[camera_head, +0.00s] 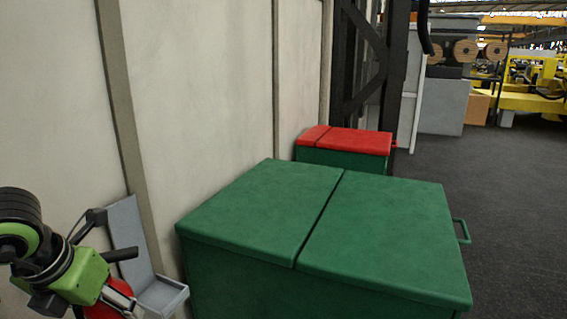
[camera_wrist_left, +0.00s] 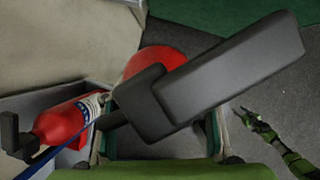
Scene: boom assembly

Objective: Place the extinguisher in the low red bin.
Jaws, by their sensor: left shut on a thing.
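The red extinguisher (camera_head: 108,300) shows partly at the lower left of the head view, beside my left gripper (camera_head: 106,238) and in front of a grey holder (camera_head: 128,235). In the left wrist view a red extinguisher body (camera_wrist_left: 62,123) with a white and blue label lies along a grey tray, and a rounded red part (camera_wrist_left: 152,60) shows behind my large black finger. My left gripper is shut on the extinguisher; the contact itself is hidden. The low bin with a red lid (camera_head: 360,143) and green sides stands farther off by the wall, lid down.
A large green bin (camera_head: 390,230) with a closed two-part lid fills the middle foreground, between the extinguisher and the red-lidded bin. A pale wall (camera_head: 200,90) runs along the left. Dark floor (camera_head: 510,200) is clear at right. My right arm (camera_wrist_left: 285,150) shows in the left wrist view.

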